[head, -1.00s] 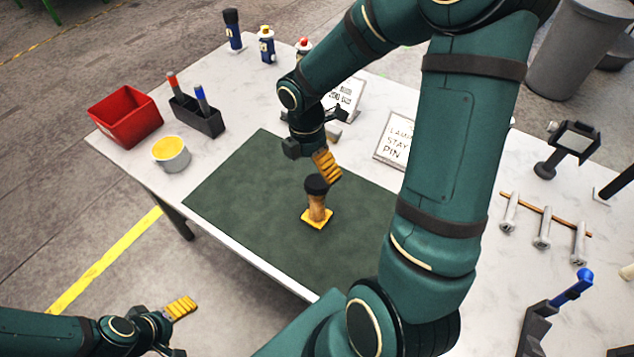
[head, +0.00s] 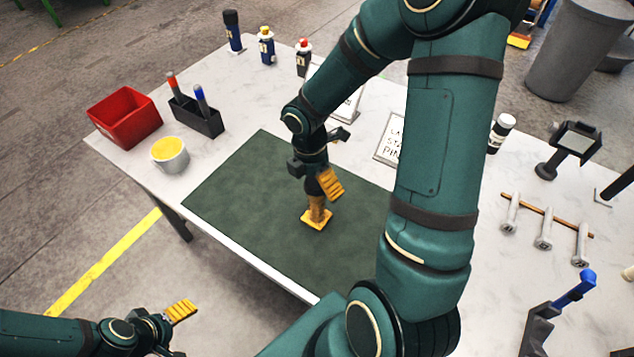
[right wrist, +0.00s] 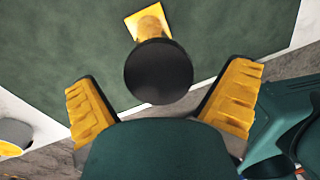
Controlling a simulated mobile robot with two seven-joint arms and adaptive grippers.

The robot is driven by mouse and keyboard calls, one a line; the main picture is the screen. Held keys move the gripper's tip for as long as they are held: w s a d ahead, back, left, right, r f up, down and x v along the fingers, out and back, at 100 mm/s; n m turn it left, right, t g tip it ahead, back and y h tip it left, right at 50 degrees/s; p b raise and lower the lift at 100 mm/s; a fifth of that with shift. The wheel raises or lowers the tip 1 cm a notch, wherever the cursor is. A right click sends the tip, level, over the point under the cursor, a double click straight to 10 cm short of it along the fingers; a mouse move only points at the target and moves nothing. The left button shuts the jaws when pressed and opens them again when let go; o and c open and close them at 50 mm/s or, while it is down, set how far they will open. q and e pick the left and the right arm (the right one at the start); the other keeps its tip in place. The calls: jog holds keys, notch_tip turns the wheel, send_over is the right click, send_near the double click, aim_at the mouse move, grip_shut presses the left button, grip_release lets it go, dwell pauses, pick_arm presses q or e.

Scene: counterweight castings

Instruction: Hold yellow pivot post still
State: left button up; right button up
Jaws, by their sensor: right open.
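The yellow pivot post (head: 316,213) stands upright on the green mat (head: 248,187), on a square yellow base. In the right wrist view its round black top (right wrist: 158,71) lies between my fingers, with the yellow base (right wrist: 148,18) beyond it. My right gripper (head: 325,186) is open around the upper part of the post. In the right wrist view both yellow fingers of the right gripper (right wrist: 162,103) are spread, with gaps to the black top on both sides. My left gripper (head: 172,328) is low at the left, off the table; only one yellow finger shows clearly.
A red bin (head: 124,117), a cup of yellow contents (head: 170,155) and a dark marker holder (head: 197,118) stand left of the mat. Bottles stand at the back. A sign (head: 388,145), several metal pins and a mirror-like stand (head: 567,146) are on the right.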

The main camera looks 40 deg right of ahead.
aim_at(316, 182)
jog(key=c, duration=1)
jog(key=shift+o, duration=0.2)
notch_tip(316, 182, up, 10)
jog(key=shift+p, duration=0.8)
pick_arm(q)
jog(key=shift+r, duration=0.9)
jog(key=shift+o, duration=0.3)
